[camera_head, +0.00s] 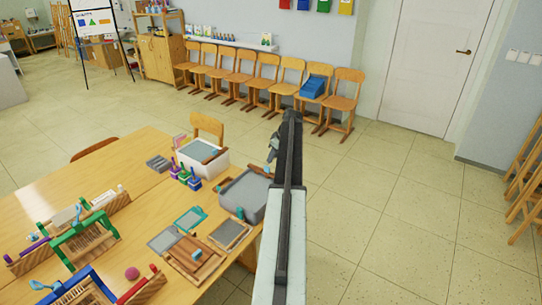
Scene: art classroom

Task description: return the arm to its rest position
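My arm reaches up from the bottom of the view, to the right of the wooden table, a pale link below and a dark link above. My gripper (274,145) is at its far end, small and dark with a grey-green part on its left side. The fingers are too small and too much in line with the arm to show whether they are open or shut. I cannot make out anything held in it. The arm hides part of the floor and of the table's right edge.
The wooden table (140,148) at left holds grey trays (244,194), a white bin (203,158), wooden racks (88,238) and small tools.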

